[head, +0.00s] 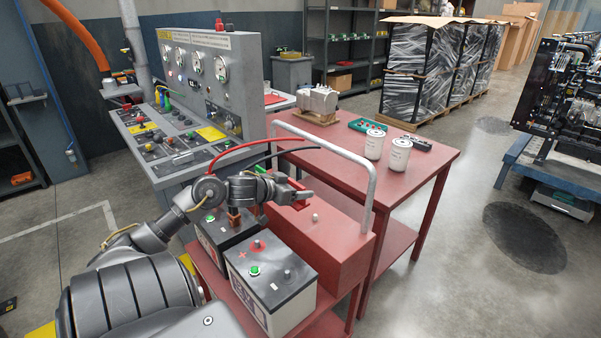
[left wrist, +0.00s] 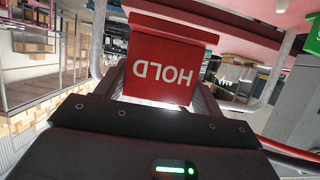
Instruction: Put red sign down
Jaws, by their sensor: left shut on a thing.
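The red sign (left wrist: 165,65) shows in the left wrist view, with white letters reading HOLD upside down in the picture. It sits between the fingers of my left gripper (head: 298,192), which is shut on it. In the head view the gripper is over the red cart's box (head: 330,245), just behind the batteries. There the sign is hard to tell from the red box, and I cannot tell whether it touches a surface. My right gripper is not in view.
Two batteries, a near one (head: 270,270) and a farther one (head: 222,232), stand on the cart. A grey handle (head: 372,180) arches over it. A red table (head: 415,165) behind holds two white filters and a green tray (head: 366,125). A control console (head: 190,140) stands left.

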